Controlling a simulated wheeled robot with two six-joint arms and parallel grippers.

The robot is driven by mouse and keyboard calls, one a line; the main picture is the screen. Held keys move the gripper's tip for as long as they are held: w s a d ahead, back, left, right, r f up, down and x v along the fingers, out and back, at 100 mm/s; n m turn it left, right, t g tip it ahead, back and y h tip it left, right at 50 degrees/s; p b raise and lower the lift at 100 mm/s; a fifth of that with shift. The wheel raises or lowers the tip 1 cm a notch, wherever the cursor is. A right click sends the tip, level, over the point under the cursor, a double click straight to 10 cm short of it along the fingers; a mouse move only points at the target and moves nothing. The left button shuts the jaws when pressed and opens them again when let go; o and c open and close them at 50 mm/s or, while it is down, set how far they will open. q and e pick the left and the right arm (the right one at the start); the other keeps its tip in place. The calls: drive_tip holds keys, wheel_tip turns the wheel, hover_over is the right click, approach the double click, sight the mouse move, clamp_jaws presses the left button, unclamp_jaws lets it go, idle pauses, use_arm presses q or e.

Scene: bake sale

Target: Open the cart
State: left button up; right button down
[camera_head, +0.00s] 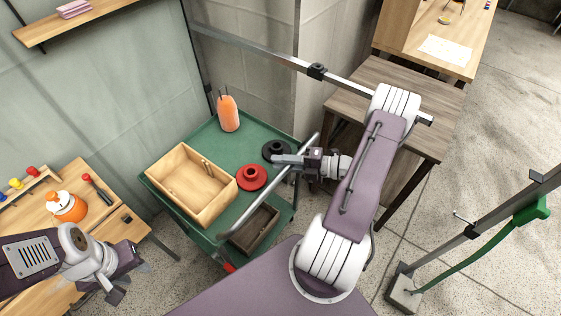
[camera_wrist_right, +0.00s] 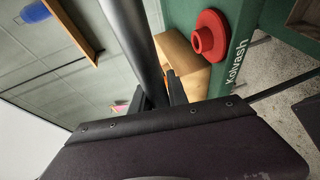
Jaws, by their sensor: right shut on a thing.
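The green cart (camera_head: 222,150) stands in the middle of the head view, with a grey metal handle bar (camera_head: 250,212) along its near right side. My right gripper (camera_head: 291,160) is shut on this bar near its upper end. In the right wrist view the bar (camera_wrist_right: 130,35) runs between the fingers (camera_wrist_right: 158,95), and the cart's green side (camera_wrist_right: 240,45) carries the word "Kolvash". A small dark wooden box (camera_head: 262,222) shows behind the bar; I cannot tell if it is a drawer. My left gripper (camera_head: 130,282) is open and empty at lower left.
On the cart are a wooden box (camera_head: 166,182), a red round piece (camera_head: 252,178), a black one (camera_head: 276,149) and an orange bottle (camera_head: 228,115). A wooden table (camera_head: 20,215) stands left and a brown table (camera_head: 345,100) right. The floor at right (camera_head: 440,170) is partly clear.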

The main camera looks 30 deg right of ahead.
drive_tip(key=c, duration=1.3)
unclamp_jaws()
drive_tip(key=shift+f, duration=0.1)
drive_tip(key=v, duration=0.9)
drive_tip(key=shift+s, duration=0.1)
